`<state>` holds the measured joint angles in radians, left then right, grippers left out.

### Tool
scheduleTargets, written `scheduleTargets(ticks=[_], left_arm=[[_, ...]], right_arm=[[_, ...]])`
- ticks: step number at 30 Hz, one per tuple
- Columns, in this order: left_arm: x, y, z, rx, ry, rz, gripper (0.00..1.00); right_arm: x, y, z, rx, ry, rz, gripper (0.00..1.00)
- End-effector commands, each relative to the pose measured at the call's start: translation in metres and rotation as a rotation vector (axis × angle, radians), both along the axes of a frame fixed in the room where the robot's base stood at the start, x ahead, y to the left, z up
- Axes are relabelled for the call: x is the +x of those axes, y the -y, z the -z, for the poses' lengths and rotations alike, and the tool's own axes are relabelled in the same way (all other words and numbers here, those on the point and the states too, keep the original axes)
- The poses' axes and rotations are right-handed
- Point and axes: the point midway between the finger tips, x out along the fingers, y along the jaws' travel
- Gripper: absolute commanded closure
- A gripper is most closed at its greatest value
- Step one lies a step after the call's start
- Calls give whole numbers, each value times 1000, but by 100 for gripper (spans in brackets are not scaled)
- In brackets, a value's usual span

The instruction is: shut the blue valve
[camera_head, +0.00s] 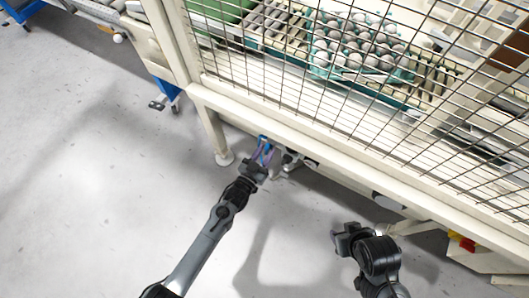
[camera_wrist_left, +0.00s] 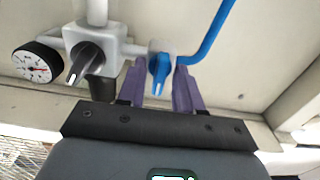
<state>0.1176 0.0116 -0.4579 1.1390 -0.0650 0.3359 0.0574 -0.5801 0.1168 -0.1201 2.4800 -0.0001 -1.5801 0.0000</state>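The blue valve handle (camera_wrist_left: 160,70) sits on a white fitting at the end of a blue pipe. In the left wrist view it lies between the two purple fingers of my left gripper (camera_wrist_left: 161,80). The fingers stand apart on either side of the handle, with a small gap showing at the left; contact on the right is hard to judge. In the head view my left gripper (camera_head: 263,152) is under the front edge of the caged machine, largely covering the valve. My right gripper (camera_head: 348,238) hangs above the floor, away from the valve; its fingers are not clear.
A round pressure gauge (camera_wrist_left: 37,63) and a dark grey handle (camera_wrist_left: 86,62) on a white block are left of the valve. The blue pipe (camera_wrist_left: 212,35) rises to its right. The machine's cream frame (camera_head: 300,135) and wire mesh stand above. The grey floor (camera_head: 90,170) is open at the left.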

Motion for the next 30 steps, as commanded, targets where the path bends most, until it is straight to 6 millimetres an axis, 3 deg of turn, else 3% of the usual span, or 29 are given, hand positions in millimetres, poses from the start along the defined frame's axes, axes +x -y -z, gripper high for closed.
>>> scheduleTargets(ticks=[14,30], left_arm=[[-9,-5,-1,2,-1,-1,62],[-81,-46,-1,1,0,-1,62]], right_arm=[[0,2,-6,-8,-1,-5,57],[0,0,-38,1,0,1,57]])
